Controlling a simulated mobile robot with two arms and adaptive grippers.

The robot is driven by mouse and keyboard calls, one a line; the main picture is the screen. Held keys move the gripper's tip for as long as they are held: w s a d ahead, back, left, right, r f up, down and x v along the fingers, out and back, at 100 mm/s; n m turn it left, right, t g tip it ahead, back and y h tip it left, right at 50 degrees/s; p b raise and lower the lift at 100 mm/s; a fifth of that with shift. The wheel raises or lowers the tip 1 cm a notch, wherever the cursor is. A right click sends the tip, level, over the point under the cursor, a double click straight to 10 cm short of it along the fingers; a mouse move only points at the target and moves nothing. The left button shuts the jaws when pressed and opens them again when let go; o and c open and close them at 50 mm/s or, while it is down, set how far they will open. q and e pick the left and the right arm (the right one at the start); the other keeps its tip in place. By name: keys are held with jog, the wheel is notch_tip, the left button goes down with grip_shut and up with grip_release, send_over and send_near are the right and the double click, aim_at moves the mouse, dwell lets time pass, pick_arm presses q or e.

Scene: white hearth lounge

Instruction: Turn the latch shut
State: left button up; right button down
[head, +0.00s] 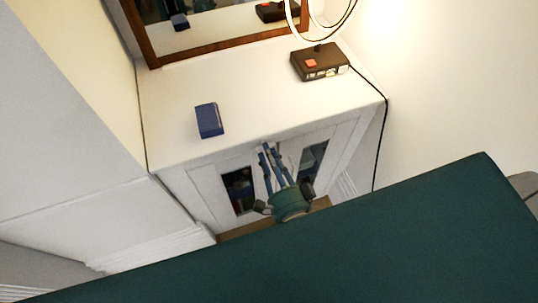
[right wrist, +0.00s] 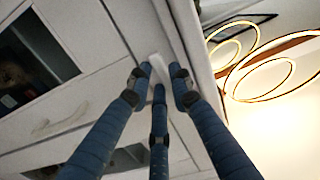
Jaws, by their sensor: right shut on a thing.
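The white cabinet (head: 175,140) stands against the wall, with two glass-paned doors in its front. My right gripper (head: 269,150) is at the top of the cabinet front, between the two panes. In the right wrist view, the blue fingertips (right wrist: 160,76) are closed around a small pale latch piece (right wrist: 156,61) near the cabinet's top edge. The fingers hide most of the latch, so its exact angle is hard to tell. A pale door handle (right wrist: 60,124) shows to the left in the wrist view. My left gripper is not in view.
A dark blue box (head: 209,120) lies on the cabinet top. A brown-framed mirror (head: 200,45) is behind. A black cord (head: 381,130) hangs down the right side.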

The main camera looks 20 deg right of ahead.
jog(key=shift+m, duration=0.5)
jog(key=c, duration=1.8)
grip_release()
jog(key=s, duration=1.2)
jog(key=shift+d, duration=0.15)
jog(key=shift+f, duration=0.1)
